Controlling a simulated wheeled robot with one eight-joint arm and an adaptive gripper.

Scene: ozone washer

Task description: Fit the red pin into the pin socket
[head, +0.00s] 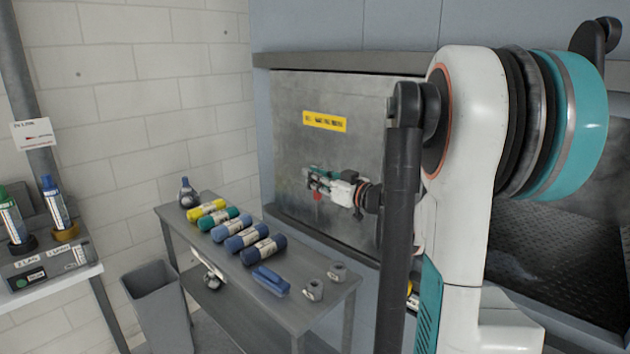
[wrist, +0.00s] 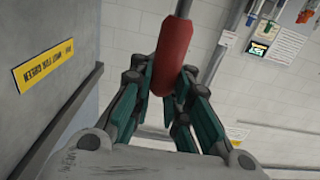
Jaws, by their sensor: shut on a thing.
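The red pin (wrist: 172,58) is held between the teal fingers of my gripper (wrist: 168,85) in the wrist view. It has a thick red body, and a thin grey metal shaft extends from it to the top edge of the picture. In the head view my gripper (head: 312,180) is in front of the grey metal panel, with a small bit of the red pin (head: 317,196) showing below the fingers. The gripper is shut on the pin, apart from the table below. I cannot make out the pin socket in either view.
The grey panel (head: 290,160) carries a yellow label (head: 325,121). My arm blocks the right side.

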